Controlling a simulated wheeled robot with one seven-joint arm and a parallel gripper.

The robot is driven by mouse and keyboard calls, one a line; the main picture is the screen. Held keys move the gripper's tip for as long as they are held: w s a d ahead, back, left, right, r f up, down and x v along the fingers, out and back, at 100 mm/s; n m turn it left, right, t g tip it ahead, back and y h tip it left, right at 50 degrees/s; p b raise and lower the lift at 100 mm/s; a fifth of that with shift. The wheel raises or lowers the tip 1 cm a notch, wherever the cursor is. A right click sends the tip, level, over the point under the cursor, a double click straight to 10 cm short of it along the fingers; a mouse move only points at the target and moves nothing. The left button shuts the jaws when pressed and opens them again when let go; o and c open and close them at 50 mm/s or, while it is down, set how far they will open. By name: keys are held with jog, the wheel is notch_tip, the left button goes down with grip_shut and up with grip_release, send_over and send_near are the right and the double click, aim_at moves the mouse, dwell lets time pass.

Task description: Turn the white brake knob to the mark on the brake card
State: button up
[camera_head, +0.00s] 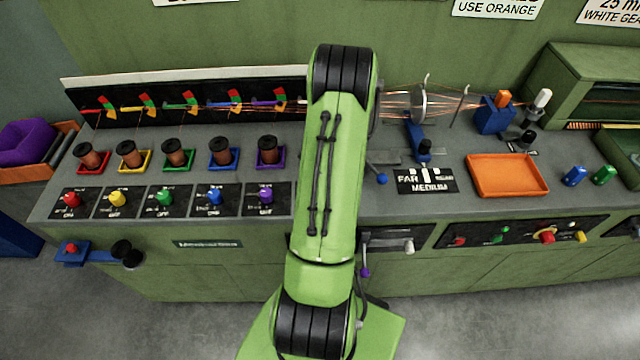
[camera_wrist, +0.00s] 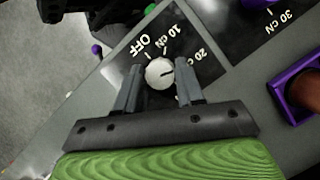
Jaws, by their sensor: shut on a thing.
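In the wrist view the white brake knob (camera_wrist: 159,73) sits on a black dial plate lettered OFF, 10 cN and 20 cN. A short dark line on the knob points to the right, roughly towards the 20 cN side. My gripper (camera_wrist: 159,85) is shut on the knob, one grey finger on each side. In the head view my green arm hides the knob and gripper. I cannot pick out the brake card. Partly cut-off cards hang on the back wall, one reading USE ORANGE (camera_head: 497,8) and one reading WHITE GEAR (camera_head: 610,14).
Left of my arm stand several coloured brake knobs, such as the purple knob (camera_head: 266,195), with copper spools behind. A purple spool holder (camera_wrist: 282,95) lies close right of my gripper. An orange tray (camera_head: 507,192) and blue clamp (camera_head: 422,148) are right of my arm.

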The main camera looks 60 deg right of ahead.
dwell(0.4)
jog(key=o, duration=1)
jog(key=shift+o, duration=0.2)
jog(key=p+v, duration=0.3)
jog(key=v, duration=1.2)
jog(key=shift+r, duration=0.4)
